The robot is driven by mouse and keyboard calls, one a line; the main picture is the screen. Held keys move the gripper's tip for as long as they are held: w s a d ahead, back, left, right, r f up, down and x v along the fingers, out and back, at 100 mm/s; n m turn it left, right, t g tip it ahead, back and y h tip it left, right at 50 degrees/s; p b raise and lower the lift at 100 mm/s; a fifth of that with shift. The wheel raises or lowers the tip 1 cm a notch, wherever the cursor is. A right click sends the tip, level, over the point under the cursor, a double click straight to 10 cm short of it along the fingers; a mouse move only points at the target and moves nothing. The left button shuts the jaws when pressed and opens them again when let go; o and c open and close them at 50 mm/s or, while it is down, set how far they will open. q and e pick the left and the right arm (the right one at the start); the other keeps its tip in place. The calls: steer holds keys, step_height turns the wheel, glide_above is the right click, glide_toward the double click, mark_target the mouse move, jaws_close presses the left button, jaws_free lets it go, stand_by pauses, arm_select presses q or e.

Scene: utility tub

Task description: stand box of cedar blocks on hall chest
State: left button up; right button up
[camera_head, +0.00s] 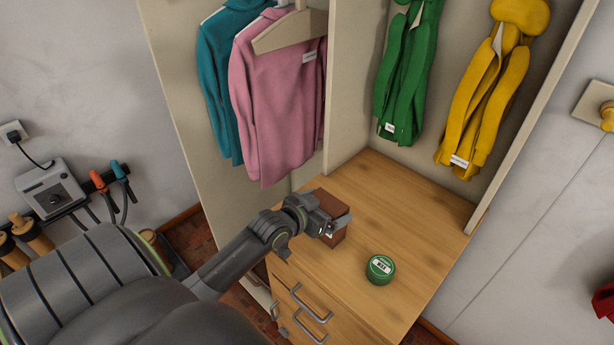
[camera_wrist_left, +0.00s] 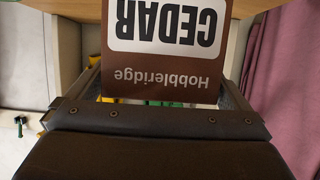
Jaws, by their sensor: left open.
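The box of cedar blocks (camera_head: 329,203) is brown and stands on the wooden top of the hall chest (camera_head: 405,203), near its left edge. My left gripper (camera_head: 338,226) is at the box and partly covers it in the head view. In the left wrist view the box (camera_wrist_left: 170,72) shows large, with its CEDAR label and the name Hobbleridge upside down in the picture. It lies between the spread fingers of my left gripper (camera_wrist_left: 163,92), which is open. I cannot tell whether a finger touches it. My right gripper is not in view.
A round green tin (camera_head: 380,269) stands on the chest, to the right of the box and nearer the front. Pink and teal tops (camera_head: 283,95) hang behind on the left. Green and yellow garments (camera_head: 480,105) hang above the chest. The chest's right side is clear.

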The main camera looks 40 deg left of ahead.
arm_select(q)
steer(key=v, duration=1)
steer(key=shift+b, duration=0.3)
steer(key=shift+w, duration=0.1)
